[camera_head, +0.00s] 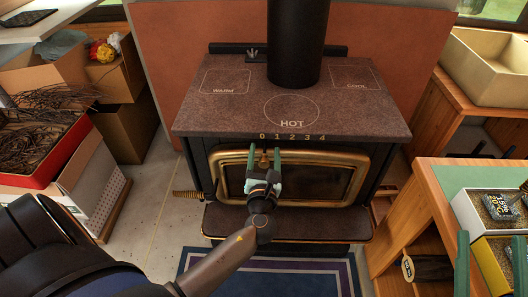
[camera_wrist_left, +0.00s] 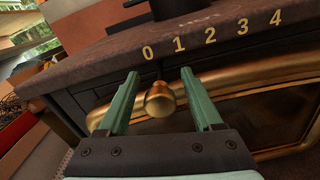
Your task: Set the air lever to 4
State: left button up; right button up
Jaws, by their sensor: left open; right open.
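The air lever (camera_wrist_left: 160,99) is a round brass knob on a dark stem under the front edge of the stove top. In the left wrist view its stem comes out below the gap between 0 and 1, nearer 0. The gold scale (camera_head: 292,137) runs 0 to 4, left to right, along that edge. My left gripper (camera_head: 264,154) is open, its green fingers on either side of the knob; gaps show in the left wrist view (camera_wrist_left: 158,74). My right gripper (camera_head: 491,238) is open at the lower right, its fingers in front of the bench.
The stove top (camera_head: 230,105) carries a black flue pipe (camera_head: 297,40). A brass-framed door (camera_head: 340,177) lies just below the knob. A wooden bench (camera_head: 432,200) with trays stands at right. A red tray of twigs (camera_head: 50,140) stands at left.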

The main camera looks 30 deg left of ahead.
pick_arm(q)
grip_shut()
dwell(0.5)
dwell(0.9)
